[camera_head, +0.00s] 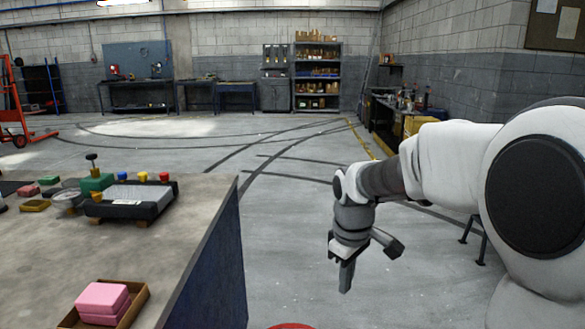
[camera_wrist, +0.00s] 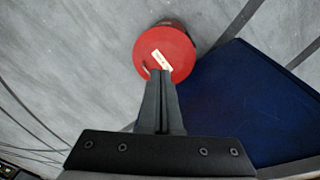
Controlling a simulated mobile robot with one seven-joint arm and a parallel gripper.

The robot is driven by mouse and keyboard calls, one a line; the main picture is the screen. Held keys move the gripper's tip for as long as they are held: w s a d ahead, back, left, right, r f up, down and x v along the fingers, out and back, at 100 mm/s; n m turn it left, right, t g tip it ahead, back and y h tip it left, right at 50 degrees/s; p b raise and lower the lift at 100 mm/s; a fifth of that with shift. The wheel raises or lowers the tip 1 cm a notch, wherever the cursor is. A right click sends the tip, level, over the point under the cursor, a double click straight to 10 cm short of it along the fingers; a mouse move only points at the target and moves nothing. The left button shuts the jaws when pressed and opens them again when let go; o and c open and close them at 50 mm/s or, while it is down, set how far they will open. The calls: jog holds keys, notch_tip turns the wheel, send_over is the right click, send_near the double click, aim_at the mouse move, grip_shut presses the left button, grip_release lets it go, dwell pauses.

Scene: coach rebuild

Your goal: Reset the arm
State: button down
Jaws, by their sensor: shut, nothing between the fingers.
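My gripper (camera_head: 345,279) hangs from my white and grey arm over the open floor, to the right of the workbench (camera_head: 213,205). Its fingers point down. In the wrist view my gripper (camera_wrist: 163,76) is shut, with the two dark fingers together and nothing between them. Beyond the fingertips a round red object (camera_wrist: 164,45) with a small pale label shows below. A sliver of red (camera_head: 291,326) shows at the bottom edge of the head view.
The workbench holds a wooden tray (camera_head: 135,312) with pink blocks, a black device (camera_head: 130,200) and several small coloured parts. Its blue side (camera_wrist: 245,100) is close to my gripper in the wrist view. Floor (camera_head: 290,230) beyond is clear. Shelves (camera_head: 317,75) stand far back.

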jog(key=s+d+r+m+t, duration=0.2)
jog(key=s+r+m, duration=0.2)
jog(key=s, duration=0.7)
jog(key=s+d+r+m+t, duration=0.1)
jog(key=s+r+m+t, duration=0.2)
jog(key=s, duration=0.7)
notch_tip(320, 180, up, 21)
jog(key=m+p, duration=0.1)
jog(key=p, duration=1.9)
jog(key=shift+s+d+f+m+g, duration=0.15)
jog(key=shift+s+m+g, duration=0.25)
